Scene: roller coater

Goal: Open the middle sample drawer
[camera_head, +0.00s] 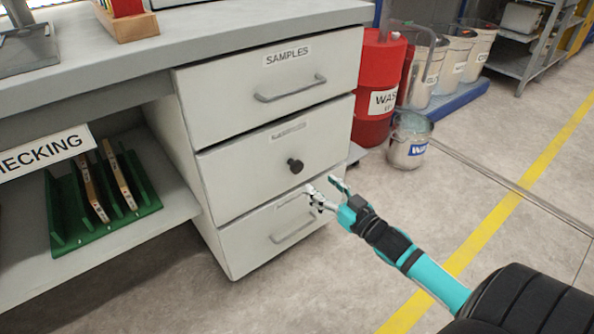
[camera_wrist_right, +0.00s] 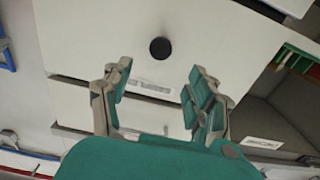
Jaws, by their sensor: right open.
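The middle sample drawer (camera_head: 253,170) is a pale front with a dark round knob (camera_head: 295,165) and a small label, flush in the white cabinet. It looks shut. My right gripper (camera_head: 323,190) is open and empty, just below and right of the knob, in front of the drawer fronts. In the right wrist view the knob (camera_wrist_right: 160,48) shows beyond the gap between the open fingers (camera_wrist_right: 158,88), apart from them. The left gripper is not in view.
The upper drawer (camera_head: 300,95) marked SAMPLES has a bar handle, as does the lower drawer (camera_head: 265,240). A red waste drum (camera_head: 378,75) and a small bucket (camera_head: 409,140) stand right of the cabinet. A green rack (camera_head: 140,200) sits on the left shelf. Floor in front is clear.

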